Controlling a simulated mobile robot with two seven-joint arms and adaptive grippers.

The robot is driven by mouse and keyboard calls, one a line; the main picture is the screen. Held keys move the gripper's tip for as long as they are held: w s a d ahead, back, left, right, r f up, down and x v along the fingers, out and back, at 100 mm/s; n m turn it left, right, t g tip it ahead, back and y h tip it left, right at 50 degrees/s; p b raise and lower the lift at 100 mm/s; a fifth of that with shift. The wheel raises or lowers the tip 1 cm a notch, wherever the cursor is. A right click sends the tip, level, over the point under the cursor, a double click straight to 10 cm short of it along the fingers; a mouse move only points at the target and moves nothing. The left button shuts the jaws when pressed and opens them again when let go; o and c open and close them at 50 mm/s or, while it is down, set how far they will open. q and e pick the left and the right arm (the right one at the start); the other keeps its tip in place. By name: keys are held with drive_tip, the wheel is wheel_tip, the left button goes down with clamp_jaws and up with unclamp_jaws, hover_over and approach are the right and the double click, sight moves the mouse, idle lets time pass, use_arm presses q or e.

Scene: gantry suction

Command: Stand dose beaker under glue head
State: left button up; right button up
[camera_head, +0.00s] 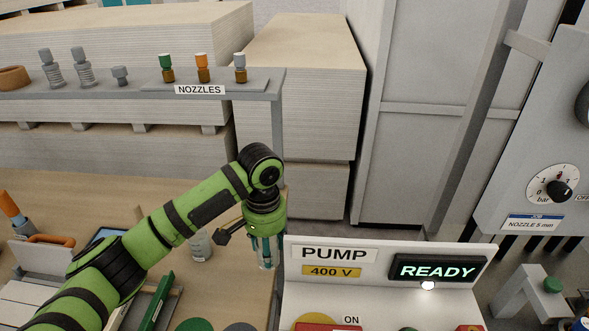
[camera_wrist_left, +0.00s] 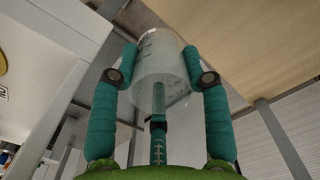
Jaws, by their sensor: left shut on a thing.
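My left gripper (camera_head: 265,262) points down beside the pump panel. In the head view the fingers and the panel edge hide most of that beaker. The glue head cannot be made out in either view. My right gripper is not in view.
A small clear container (camera_head: 200,246) stands on the wooden table behind my left arm. The pump panel (camera_head: 380,297) with its lit READY display (camera_head: 437,268) is close on the right. A nozzle shelf (camera_head: 225,88) crosses the back. A dial cabinet (camera_head: 545,140) is far right.

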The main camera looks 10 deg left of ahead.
use_arm(q)
drive_tip(key=shift+s+a+r, duration=0.25)
drive_tip(key=shift+a+r, duration=0.05)
drive_tip(key=shift+r, duration=0.05)
drive_tip(key=s+a+r+n, duration=0.1)
drive_tip(key=s+a, duration=0.1)
drive_tip(key=s, duration=0.3)
drive_tip(key=s+a+r+n+b, duration=0.1)
drive_tip(key=s+a+n, duration=0.1)
drive_tip(key=s, duration=0.4)
drive_tip(key=shift+s+a+r+n, duration=0.3)
drive_tip(key=shift+a+r, duration=0.05)
drive_tip(key=shift+a, duration=0.25)
drive_tip(key=shift+s+f, duration=0.1)
